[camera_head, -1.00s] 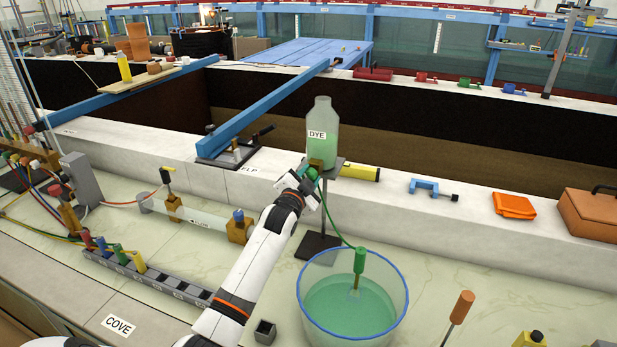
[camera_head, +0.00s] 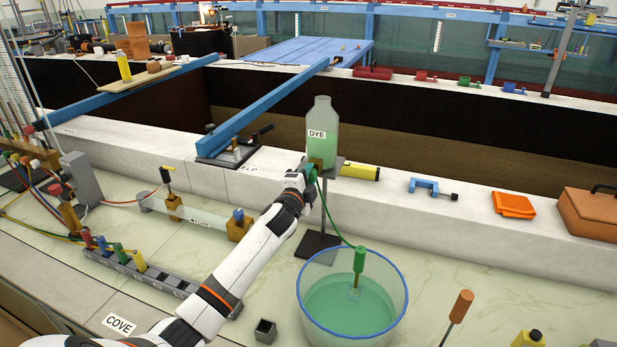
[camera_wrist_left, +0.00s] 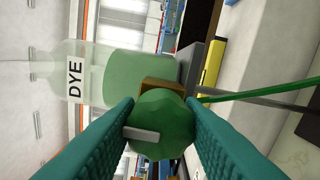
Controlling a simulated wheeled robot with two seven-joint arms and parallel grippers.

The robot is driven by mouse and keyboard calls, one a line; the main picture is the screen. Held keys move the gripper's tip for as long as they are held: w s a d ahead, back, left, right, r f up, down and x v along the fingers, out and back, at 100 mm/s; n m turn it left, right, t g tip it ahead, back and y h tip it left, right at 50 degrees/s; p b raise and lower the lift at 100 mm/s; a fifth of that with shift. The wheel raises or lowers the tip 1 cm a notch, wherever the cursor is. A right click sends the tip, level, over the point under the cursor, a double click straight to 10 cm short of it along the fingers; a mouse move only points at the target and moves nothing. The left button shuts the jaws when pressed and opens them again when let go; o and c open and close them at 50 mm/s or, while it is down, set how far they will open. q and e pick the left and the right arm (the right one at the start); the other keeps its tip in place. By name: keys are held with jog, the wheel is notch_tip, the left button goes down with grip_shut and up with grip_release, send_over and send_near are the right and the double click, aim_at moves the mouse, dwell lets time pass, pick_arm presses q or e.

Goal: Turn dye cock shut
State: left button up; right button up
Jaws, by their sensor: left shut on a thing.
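The dye bottle (camera_head: 323,134), clear with green liquid and a DYE label, stands on a small raised stand (camera_head: 327,205). The dye cock's green knob (camera_wrist_left: 160,125) sits at the bottle's base, with a pale bar mark across its face and a brass body (camera_wrist_left: 162,86) behind it. My left gripper (camera_head: 308,174) is shut on the knob; in the left wrist view its teal fingers (camera_wrist_left: 162,122) press on both sides. A green tube (camera_head: 337,222) runs from the cock to a green nozzle (camera_head: 360,260) over the bucket. My right gripper is not in view.
A clear blue-rimmed bucket (camera_head: 403,312) of green liquid stands below the bottle. A yellow cylinder (camera_head: 362,172), blue clamp (camera_head: 428,187) and orange cloth (camera_head: 513,205) lie along the white ledge. A rack of coloured plugs (camera_head: 165,280) lies left of my arm.

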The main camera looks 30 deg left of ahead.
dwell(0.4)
pick_arm(q)
jog(key=o, duration=1)
jog(key=shift+s, duration=0.1)
jog(key=b+v, duration=0.2)
jog(key=v, duration=0.9)
jog(key=shift+s, duration=0.4)
jog(key=shift+d+f, duration=0.1)
jog(key=shift+f, duration=0.05)
